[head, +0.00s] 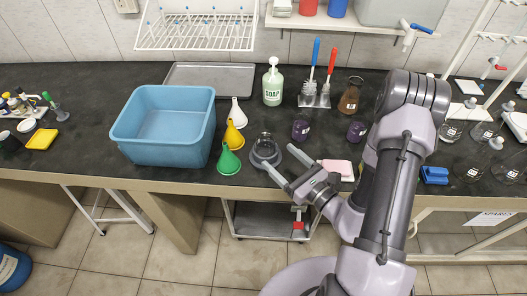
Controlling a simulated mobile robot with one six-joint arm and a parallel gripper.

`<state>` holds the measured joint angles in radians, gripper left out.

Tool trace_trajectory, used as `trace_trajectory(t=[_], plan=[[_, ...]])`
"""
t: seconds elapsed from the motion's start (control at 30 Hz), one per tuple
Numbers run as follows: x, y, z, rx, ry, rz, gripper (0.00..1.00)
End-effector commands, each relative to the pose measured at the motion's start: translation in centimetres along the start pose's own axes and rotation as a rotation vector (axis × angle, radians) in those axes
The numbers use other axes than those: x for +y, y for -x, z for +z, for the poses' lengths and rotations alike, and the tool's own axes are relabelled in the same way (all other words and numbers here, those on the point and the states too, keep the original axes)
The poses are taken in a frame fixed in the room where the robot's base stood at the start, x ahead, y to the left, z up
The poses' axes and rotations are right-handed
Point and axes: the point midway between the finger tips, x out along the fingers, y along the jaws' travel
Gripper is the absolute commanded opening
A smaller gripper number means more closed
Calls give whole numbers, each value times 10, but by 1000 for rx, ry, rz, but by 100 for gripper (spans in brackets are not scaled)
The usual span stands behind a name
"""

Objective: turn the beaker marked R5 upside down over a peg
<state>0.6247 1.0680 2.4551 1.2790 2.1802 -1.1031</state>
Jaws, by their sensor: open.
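My gripper (277,157) is open near the bench's front edge, its fingers pointing up and left. A clear glass vessel (265,145) stands at the fingertips; I cannot tell whether they touch it, and I see no readable mark on it. Two dark purple vessels with small labels, one behind the gripper (300,131) and one farther right (355,132), stand on the bench. Their labels are too small to read, so I cannot tell which vessel is R5. A white wire rack (195,32) with blue-tipped pegs is on the wall at the back left.
A blue basin (163,125) stands left, with white, yellow and green funnels (229,161) beside it. A soap bottle (272,84), brushes in a holder (314,97) and a brown flask (350,95) stand behind. A pink sponge (338,169) lies right of the gripper. Labelled flasks (452,130) stand right.

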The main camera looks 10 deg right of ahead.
Motion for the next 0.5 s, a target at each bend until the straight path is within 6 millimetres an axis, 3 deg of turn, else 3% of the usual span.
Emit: trace_trajectory(t=[0.1, 0.33, 0.5], plan=[[2, -31, 0, -3, 3, 7, 76], [2, -61, -1, -2, 1, 5, 76], [2, -95, -4, -3, 3, 7, 76]])
